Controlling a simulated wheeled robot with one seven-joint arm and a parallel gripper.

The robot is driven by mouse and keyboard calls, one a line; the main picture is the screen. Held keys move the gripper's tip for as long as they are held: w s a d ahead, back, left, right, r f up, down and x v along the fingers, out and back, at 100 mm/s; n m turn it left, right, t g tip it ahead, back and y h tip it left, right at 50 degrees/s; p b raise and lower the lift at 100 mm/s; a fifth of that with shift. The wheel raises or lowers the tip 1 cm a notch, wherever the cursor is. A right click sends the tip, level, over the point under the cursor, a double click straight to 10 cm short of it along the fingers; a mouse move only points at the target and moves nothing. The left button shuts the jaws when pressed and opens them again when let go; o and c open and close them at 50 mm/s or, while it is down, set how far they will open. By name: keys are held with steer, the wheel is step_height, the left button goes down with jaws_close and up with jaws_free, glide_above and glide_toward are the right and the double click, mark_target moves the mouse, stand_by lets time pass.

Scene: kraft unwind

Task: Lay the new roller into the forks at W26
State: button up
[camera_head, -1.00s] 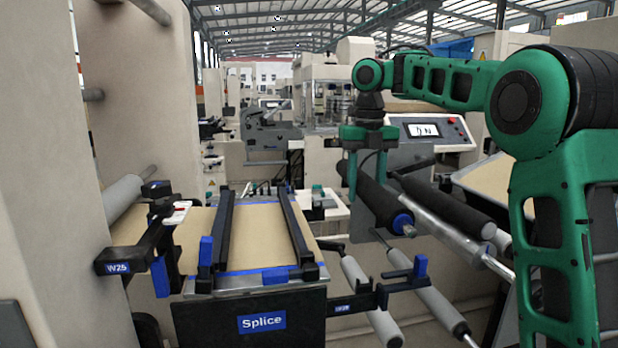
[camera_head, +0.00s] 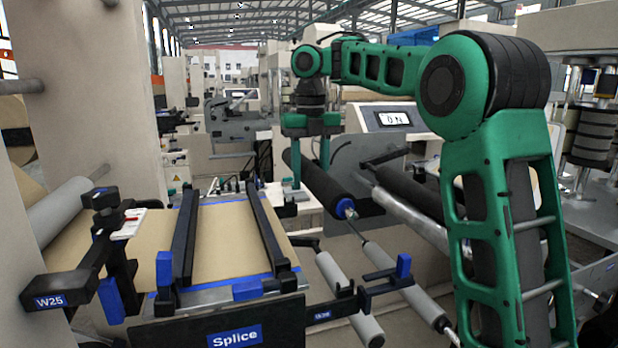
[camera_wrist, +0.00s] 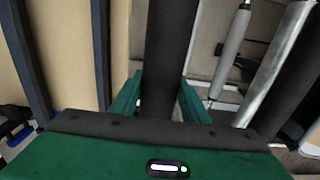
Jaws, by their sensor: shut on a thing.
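My gripper (camera_head: 311,176) is shut on a black roller (camera_head: 328,190) with a blue end and a thin metal shaft tip. The roller is held in the air, to the right of and beyond the splice table (camera_head: 150,333). In the wrist view the roller (camera_wrist: 168,50) runs between the two green fingers of my gripper (camera_wrist: 160,92). A dark fork bracket (camera_head: 372,297) with a blue upright tip stands at the table's right side. Its small blue label (camera_head: 322,315) is hard to read but may be W26. The roller is apart from this fork; its far end is hidden.
A fork labelled W25 (camera_head: 60,296) stands on the left, near a grey roller (camera_head: 65,208). Grey rollers (camera_head: 345,295) lie below the right fork. Another black roller (camera_head: 410,193) and a metal roller (camera_head: 408,215) sit right of the held one. A control panel (camera_head: 388,117) stands behind.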

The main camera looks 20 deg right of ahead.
steer(key=shift+a, duration=0.1)
steer(key=shift+f, duration=1.9)
steer(key=shift+f, duration=0.2)
step_height(320, 180, down, 6)
steer(key=shift+f, duration=0.2)
stand_by(0.6)
steer(key=shift+f, duration=0.4)
stand_by(0.6)
steer(key=shift+s+f, duration=0.1)
steer(key=shift+f, duration=1.35)
steer(key=shift+f, duration=0.3)
